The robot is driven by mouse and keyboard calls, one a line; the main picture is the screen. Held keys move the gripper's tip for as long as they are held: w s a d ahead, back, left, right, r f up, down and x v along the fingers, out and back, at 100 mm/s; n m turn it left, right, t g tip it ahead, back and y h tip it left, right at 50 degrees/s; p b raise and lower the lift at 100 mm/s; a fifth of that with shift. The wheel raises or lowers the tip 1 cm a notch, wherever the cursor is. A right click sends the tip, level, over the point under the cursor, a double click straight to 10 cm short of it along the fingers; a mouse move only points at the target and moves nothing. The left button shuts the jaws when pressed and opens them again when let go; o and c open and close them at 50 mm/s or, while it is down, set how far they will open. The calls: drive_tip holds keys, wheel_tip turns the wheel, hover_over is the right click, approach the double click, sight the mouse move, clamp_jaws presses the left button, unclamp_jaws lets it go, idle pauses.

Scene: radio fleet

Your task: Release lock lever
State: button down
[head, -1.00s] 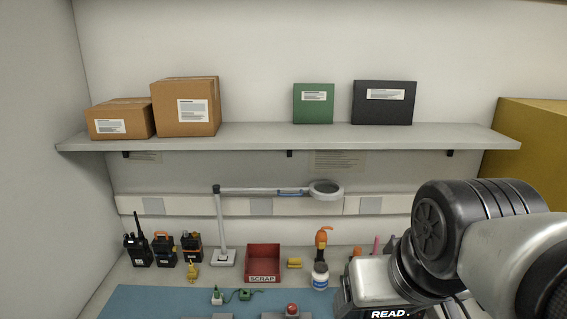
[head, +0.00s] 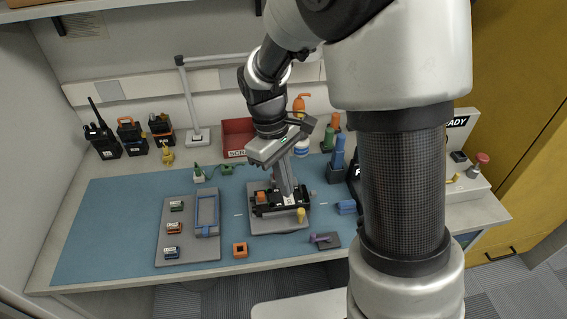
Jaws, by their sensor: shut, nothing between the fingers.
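My gripper (head: 289,199) points down at a black radio-like device in a cradle (head: 268,208) on a grey base plate (head: 263,226). Its fingers are together with nothing seen between them. The tips are at or just above the device; I cannot tell whether they touch it. An orange block (head: 261,196) sits at the cradle's left end, and a yellow knob (head: 301,215) stands at its right front corner. No part is clearly marked as the lock lever. The gripper hides part of the device.
A grey tray (head: 188,258) with small labelled parts and a blue frame lies left on the blue mat (head: 110,235). An orange square part (head: 240,249) is in front. Radios, a lamp (head: 197,136) and a red scrap bin (head: 236,133) stand behind. My arm covers the right side.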

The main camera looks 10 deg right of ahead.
drive_tip(key=shift+w+a+f+n, duration=0.1)
drive_tip(key=shift+a+f+n, duration=0.05)
drive_tip(key=shift+f, duration=0.4)
drive_tip(key=shift+w+a+f+n, duration=0.1)
drive_tip(key=shift+f+n, duration=0.05)
drive_tip(key=shift+f, duration=0.4)
drive_tip(key=shift+f, duration=0.15)
